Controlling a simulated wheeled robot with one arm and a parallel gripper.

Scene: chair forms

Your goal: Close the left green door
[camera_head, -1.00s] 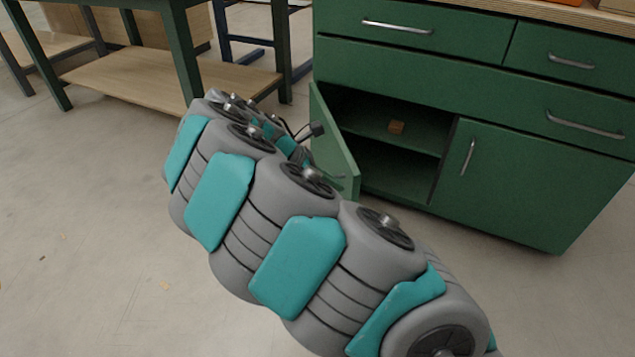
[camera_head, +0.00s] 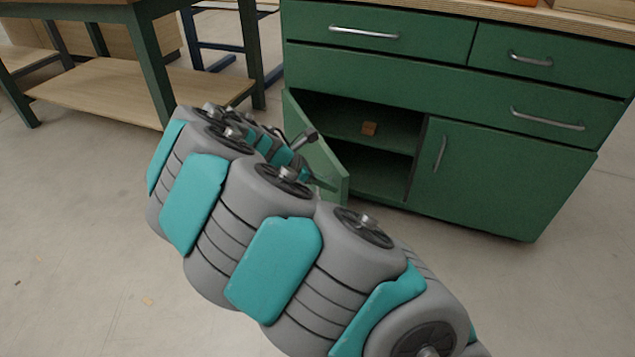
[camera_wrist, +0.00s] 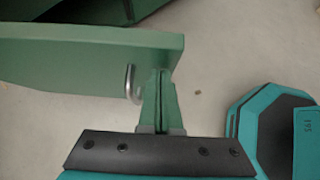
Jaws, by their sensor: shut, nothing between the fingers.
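The left green door (camera_head: 322,168) of the cabinet stands open, swung outward toward me. Behind it the left compartment shows a shelf with a small brown block (camera_head: 369,128). In the wrist view the door (camera_wrist: 85,62) crosses the upper left, with its metal handle (camera_wrist: 130,84) near its free edge. My gripper (camera_wrist: 161,75) is shut and empty. Its fingertips are at the door's free edge, just right of the handle, and overlap the door in the picture; I cannot tell whether they touch. In the head view my arm hides part of the door and the gripper is hard to make out.
The right cabinet door (camera_head: 480,175) is closed, and the drawers (camera_head: 380,45) above are shut. A green-legged workbench (camera_head: 110,95) with a wooden lower shelf stands to the left. The floor (camera_head: 70,230) at the left is clear.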

